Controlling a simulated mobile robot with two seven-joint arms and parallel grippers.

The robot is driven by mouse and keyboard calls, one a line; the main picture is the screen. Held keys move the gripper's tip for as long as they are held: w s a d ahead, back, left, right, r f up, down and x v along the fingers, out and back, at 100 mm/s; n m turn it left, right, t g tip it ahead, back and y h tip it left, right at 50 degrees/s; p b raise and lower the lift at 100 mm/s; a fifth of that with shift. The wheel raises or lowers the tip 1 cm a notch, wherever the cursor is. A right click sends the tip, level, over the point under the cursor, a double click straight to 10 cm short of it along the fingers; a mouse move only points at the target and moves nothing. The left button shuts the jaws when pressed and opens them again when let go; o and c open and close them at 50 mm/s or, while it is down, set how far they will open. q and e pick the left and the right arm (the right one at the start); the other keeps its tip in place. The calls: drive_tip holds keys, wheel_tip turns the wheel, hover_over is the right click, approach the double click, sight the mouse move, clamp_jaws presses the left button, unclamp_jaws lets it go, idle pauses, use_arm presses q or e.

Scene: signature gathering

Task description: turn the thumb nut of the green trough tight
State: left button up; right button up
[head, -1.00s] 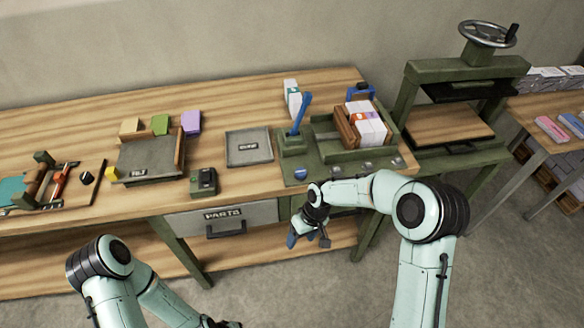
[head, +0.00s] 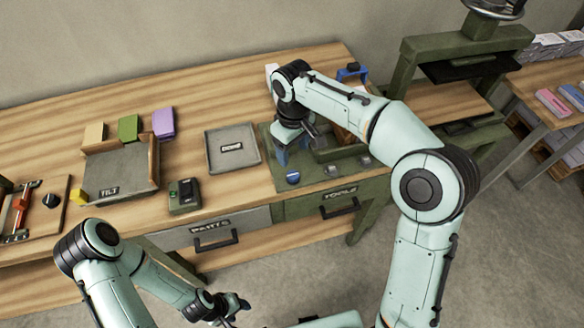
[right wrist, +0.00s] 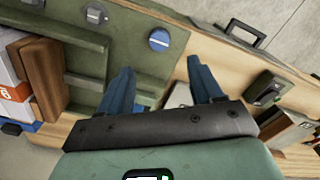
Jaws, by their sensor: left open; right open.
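The green trough (head: 318,174) is set on the bench's right part, mostly behind my right arm in the head view. In the right wrist view its green plate (right wrist: 128,30) carries a blue round knob (right wrist: 159,40) and grey knobs (right wrist: 96,14). The blue knob also shows in the head view (head: 292,177). I cannot tell which knob is the thumb nut. My right gripper (head: 286,156) is open and empty over the plate, its blue fingers (right wrist: 161,65) apart from the blue knob. My left gripper (head: 236,304) is open, low in front of the bench.
A brown block (right wrist: 44,70) and packets stand on the trough's far part. A grey tray (head: 232,150), a dark green box (head: 184,196) and a file tray (head: 118,172) lie to the left. A green press (head: 465,50) stands to the right. Two drawers (head: 212,232) front the bench.

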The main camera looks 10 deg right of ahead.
sight(293, 174)
wheel_tip(293, 174, down, 10)
drive_tip(key=shift+w+f+b, duration=0.15)
drive_tip(key=shift+f+b, duration=0.1)
drive_tip(key=shift+b, duration=0.25)
use_arm(q)
drive_tip(key=shift+s+f, duration=0.7)
drive_tip(key=shift+f, duration=0.2)
use_arm(e)
drive_tip(key=c, duration=1.1)
drive_tip(key=shift+o, duration=0.2)
